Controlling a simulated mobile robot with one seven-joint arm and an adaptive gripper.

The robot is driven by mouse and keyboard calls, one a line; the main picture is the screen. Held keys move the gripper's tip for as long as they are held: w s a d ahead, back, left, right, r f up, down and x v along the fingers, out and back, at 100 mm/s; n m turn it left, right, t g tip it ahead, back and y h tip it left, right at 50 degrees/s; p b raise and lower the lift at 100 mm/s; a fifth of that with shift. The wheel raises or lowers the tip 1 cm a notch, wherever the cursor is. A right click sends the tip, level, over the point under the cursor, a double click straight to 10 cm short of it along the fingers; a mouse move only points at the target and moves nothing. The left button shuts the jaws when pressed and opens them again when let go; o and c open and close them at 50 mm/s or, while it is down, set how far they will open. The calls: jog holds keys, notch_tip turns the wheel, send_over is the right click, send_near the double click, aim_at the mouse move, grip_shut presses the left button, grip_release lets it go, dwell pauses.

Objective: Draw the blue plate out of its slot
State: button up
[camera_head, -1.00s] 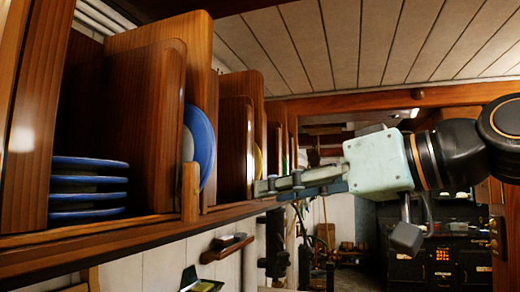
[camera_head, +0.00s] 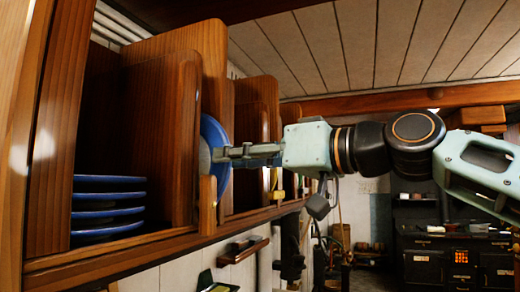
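The blue plate (camera_head: 212,130) stands on edge in a slot of the wooden rack, between upright wooden dividers. Its blue rim and paler inner face show past the divider's front edge. My gripper (camera_head: 220,154) reaches in from the right, level with the plate's middle. Its fingertips overlap the plate's front part in the picture. The fingers are seen nearly side-on, so I cannot tell whether they are apart or closed on the rim. The back part of the plate is hidden behind the divider.
A stack of several blue plates (camera_head: 108,206) lies in the left compartment. A short wooden post (camera_head: 207,204) stands at the shelf edge just below and left of my fingertips. A divider (camera_head: 250,150) stands behind the gripper. A small wall shelf (camera_head: 243,251) hangs below.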

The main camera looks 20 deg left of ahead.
jog(key=shift+p+x, duration=0.3)
jog(key=shift+x, duration=1.15)
jog(key=shift+c, duration=0.6)
grip_shut()
jog(key=shift+r, duration=0.1)
